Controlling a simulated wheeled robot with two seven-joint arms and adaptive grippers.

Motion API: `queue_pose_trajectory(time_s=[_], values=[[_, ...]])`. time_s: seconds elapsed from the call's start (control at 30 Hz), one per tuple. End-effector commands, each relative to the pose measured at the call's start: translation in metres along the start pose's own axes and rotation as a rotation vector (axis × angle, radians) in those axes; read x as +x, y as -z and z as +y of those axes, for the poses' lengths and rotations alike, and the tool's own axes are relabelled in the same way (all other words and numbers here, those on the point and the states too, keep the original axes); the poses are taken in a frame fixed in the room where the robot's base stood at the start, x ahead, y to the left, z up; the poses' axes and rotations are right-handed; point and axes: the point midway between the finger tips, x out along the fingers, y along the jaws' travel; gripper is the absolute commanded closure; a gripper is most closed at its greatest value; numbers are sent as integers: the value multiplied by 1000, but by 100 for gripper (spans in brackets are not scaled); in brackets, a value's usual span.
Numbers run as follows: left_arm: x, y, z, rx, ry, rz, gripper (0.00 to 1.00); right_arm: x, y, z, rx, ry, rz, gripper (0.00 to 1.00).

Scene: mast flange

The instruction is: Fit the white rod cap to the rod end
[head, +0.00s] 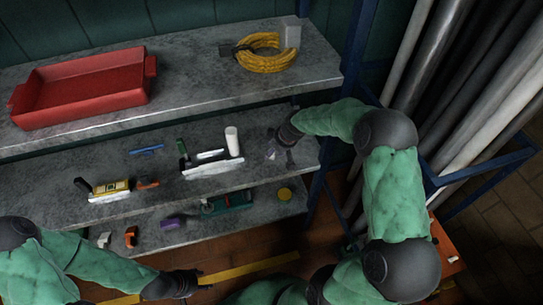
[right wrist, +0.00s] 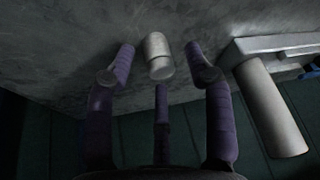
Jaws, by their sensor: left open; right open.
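A small pale cylinder (right wrist: 158,56), which looks like the rod cap, stands on the grey shelf surface in the right wrist view. My right gripper (right wrist: 160,68) is open with its purple fingers on either side of it, and I see no grip on it. In the head view the small pale piece (head: 271,154) is beside my right gripper (head: 282,146). A larger white cylinder (head: 232,141) stands upright at a white base (head: 212,167), with a short white bar (head: 210,154) there; which is the rod end is unclear. My left gripper (head: 188,281) is open and empty, low in front.
The middle shelf also holds a blue tool (head: 147,150) and a yellow-labelled tool (head: 109,190). A red tray (head: 84,87) and yellow cable coil (head: 265,55) are on the top shelf. A green tool (head: 226,204) is on the lower shelf. Pipes (head: 465,125) lean at right.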

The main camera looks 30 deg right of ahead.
Motion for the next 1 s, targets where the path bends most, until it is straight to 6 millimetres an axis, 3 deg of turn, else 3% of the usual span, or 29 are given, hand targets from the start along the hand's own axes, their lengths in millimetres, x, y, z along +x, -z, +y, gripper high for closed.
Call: queue_pose_trajectory(time_s=[0.1, 0.37, 0.53, 1.0], values=[[5, 0, -2, 0, 0, 0, 49, 10, 0, 0, 0, 0, 0, 47], [4, 0, -2, 0, 0, 1, 49, 11, 0, 0, 0, 0, 1, 47], [4, 0, -2, 0, 0, 1, 49, 11, 0, 0, 0, 0, 1, 93], [2, 0, -1, 0, 0, 0, 49, 8, 1, 0, 0, 0, 0, 94]])
